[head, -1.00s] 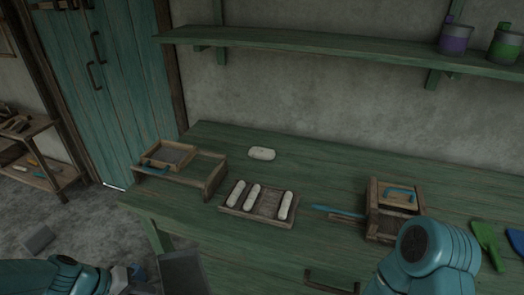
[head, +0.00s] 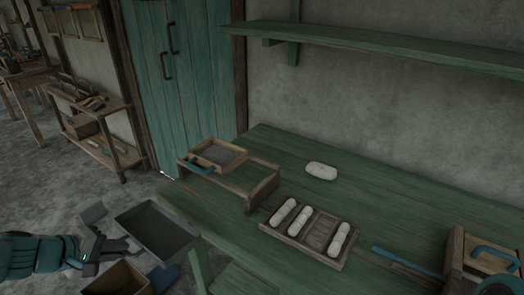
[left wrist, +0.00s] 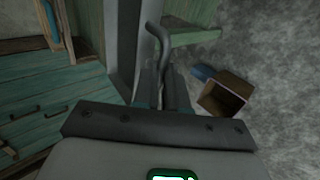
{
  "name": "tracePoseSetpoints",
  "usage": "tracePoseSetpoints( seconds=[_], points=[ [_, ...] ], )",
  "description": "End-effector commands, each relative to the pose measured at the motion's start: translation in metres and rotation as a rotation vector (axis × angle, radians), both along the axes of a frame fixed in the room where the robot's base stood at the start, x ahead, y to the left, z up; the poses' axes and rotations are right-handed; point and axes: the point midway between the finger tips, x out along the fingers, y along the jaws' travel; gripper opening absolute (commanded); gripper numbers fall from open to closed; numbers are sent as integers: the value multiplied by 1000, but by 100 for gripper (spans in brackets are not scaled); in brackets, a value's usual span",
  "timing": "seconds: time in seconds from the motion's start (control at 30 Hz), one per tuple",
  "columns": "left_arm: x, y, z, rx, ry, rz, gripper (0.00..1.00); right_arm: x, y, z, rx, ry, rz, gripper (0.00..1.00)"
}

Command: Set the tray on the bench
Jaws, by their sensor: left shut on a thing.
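The dark grey tray (head: 160,232) is in the lower left of the head view, in front of the bench's left end and apart from its top. My left gripper (head: 130,246) is shut on the tray's left side. The tray looks empty. In the left wrist view a grey wall (left wrist: 124,45), likely the tray's, and a curved grey rod (left wrist: 158,45) show beyond my gripper (left wrist: 165,92). The green bench (head: 225,222) fills the middle and right. My right gripper is out of view.
On the bench are a wooden stand (head: 262,190) with a small frame, a white oval piece (head: 321,171) and a wooden holder (head: 318,232) with white rolls. A wooden box (head: 473,245) is at right. An open box (head: 118,280) stands below my tray.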

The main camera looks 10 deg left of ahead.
Motion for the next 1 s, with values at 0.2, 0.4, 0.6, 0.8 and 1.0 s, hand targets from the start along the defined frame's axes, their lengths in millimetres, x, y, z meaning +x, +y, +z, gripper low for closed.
tracePoseSetpoints(
  seconds=[0.2,0.4,0.6,0.8,1.0],
  points=[
    [-5,2,-9,-36,-105,2,0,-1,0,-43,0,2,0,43],
    [1,-1,-2,-44,-124,-5,0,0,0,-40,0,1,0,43],
    [49,-22,0,-45,-123,-11,0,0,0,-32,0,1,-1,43],
    [107,-43,0,-45,-121,-9,0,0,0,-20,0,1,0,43],
    [152,-60,0,-44,-122,-7,0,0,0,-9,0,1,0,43]
  ],
)
